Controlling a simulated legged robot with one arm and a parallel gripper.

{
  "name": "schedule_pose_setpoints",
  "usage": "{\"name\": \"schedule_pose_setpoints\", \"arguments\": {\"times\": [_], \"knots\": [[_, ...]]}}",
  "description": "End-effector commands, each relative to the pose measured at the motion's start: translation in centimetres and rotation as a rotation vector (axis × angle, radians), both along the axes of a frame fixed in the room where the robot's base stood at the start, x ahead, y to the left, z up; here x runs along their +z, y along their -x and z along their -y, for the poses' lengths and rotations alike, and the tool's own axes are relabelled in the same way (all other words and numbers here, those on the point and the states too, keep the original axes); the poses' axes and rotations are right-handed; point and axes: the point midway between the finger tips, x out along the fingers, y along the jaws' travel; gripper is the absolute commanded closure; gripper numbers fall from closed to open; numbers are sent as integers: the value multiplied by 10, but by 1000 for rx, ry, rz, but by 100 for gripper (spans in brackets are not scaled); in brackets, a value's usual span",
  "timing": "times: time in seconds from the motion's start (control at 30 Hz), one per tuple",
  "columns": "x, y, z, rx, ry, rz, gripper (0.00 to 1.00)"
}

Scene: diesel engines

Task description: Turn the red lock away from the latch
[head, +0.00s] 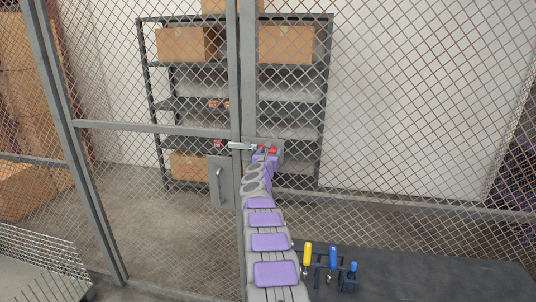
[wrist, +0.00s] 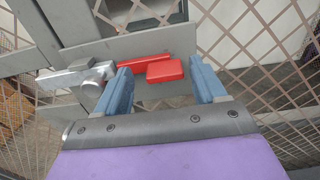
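The red lock (wrist: 165,71) shows in the wrist view as a block with a longer red bar beside it, against a grey plate. It lies between the two blue fingers of my gripper (wrist: 160,82), which are apart, with a gap on the right side. The silver latch (wrist: 78,76) lies to the left of the left finger. In the head view, the latch (head: 241,146) spans the gate post, with the red lock (head: 272,150) at its right end, partly hidden by my gripper (head: 265,156). Contact with the lock cannot be told.
A mesh gate (head: 165,127) with a handle plate (head: 221,182) stands left of the post. Shelves with cardboard boxes (head: 286,45) stand behind the mesh. Screwdrivers (head: 308,254) stand on a dark surface at lower right. A wire cart (head: 40,262) is at lower left.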

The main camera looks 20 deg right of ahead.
Motion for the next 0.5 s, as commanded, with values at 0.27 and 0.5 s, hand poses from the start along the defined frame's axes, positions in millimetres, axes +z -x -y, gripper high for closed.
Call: {"name": "schedule_pose_setpoints", "arguments": {"times": [0.27,0.5], "knots": [[2,0,-5,-3,4,1,55],[4,1,-7,-2,6,2,78]]}}
